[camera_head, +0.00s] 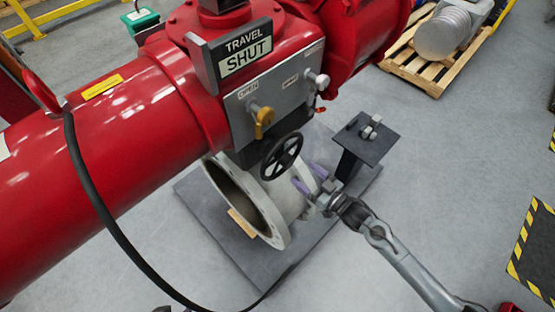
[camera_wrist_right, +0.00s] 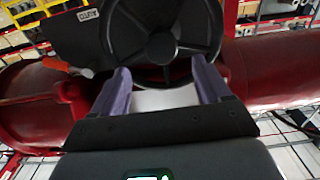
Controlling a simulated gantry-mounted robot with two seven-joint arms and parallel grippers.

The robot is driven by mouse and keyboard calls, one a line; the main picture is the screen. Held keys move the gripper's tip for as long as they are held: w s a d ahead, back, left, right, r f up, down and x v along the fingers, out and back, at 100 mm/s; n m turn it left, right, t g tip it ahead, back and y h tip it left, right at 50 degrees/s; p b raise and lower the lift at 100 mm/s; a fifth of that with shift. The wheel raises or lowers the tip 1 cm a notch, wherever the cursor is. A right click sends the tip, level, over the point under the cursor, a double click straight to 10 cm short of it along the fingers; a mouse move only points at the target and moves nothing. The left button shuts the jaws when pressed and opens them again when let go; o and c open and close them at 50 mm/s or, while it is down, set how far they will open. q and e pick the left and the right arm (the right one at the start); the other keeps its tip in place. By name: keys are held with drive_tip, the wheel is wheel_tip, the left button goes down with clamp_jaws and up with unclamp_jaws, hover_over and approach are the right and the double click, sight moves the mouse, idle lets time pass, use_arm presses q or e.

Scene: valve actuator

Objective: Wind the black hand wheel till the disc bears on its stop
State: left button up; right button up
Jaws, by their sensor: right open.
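The black hand wheel (camera_head: 282,156) is mounted on the red actuator (camera_head: 140,115), below its grey panel. It fills the upper middle of the right wrist view (camera_wrist_right: 163,47), with its hub and spokes visible. My right gripper (camera_head: 314,180) is just right of and below the wheel in the head view. Its two purple fingers are apart (camera_wrist_right: 160,68), one on each side of the wheel's lower part; I cannot tell whether they touch it. The pale valve body (camera_head: 270,222) is below; its disc is not clearly visible. The travel plate (camera_head: 245,54) reads SHUT. My left gripper is out of view.
A yellow lever (camera_head: 263,120) and a silver knob (camera_head: 318,80) stick out of the panel above the wheel. A dark pedestal (camera_head: 366,140) stands to the right. A black cable (camera_head: 95,210) hangs at the left.

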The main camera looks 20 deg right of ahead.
sight(283, 157)
drive_tip(key=x, duration=1)
drive_tip(key=shift+w+a+p, duration=0.2)
drive_tip(key=shift+a+p, duration=0.1)
drive_tip(key=shift+p, duration=0.05)
drive_tip(key=shift+c, duration=0.2)
clamp_jaws()
drive_tip(key=shift+d, duration=0.1)
